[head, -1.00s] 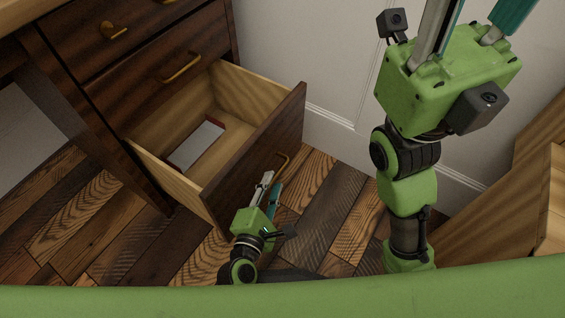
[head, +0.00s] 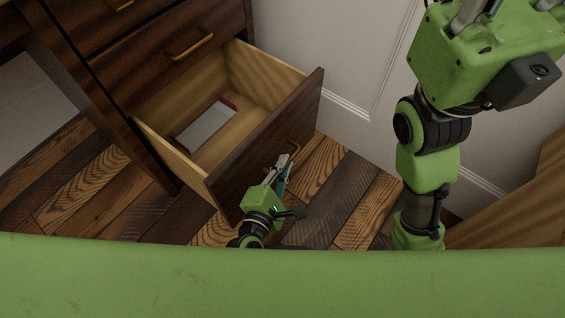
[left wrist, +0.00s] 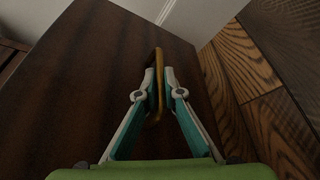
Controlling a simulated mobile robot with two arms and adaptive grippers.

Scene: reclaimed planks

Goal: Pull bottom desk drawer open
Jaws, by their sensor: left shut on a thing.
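The bottom desk drawer, with its dark wood front (head: 262,150), stands pulled well out from the desk. It also fills much of the left wrist view (left wrist: 75,85). Its brass handle (left wrist: 157,62) runs between the fingers of my left gripper (left wrist: 159,82). My left gripper (head: 286,163) is shut on that handle at the drawer's outer face; the fingers partly hide the handle in the head view. My right gripper (head: 478,12) is at the top right, away from the drawer, and its fingertips are cut off by the frame.
A white book or box with a reddish edge (head: 207,124) lies inside the drawer. The drawer above (head: 150,62) is closed. A white panelled wall (head: 320,45) stands behind. A wooden piece (head: 520,205) is at the right. Plank floor (head: 345,190) is bare before the drawer.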

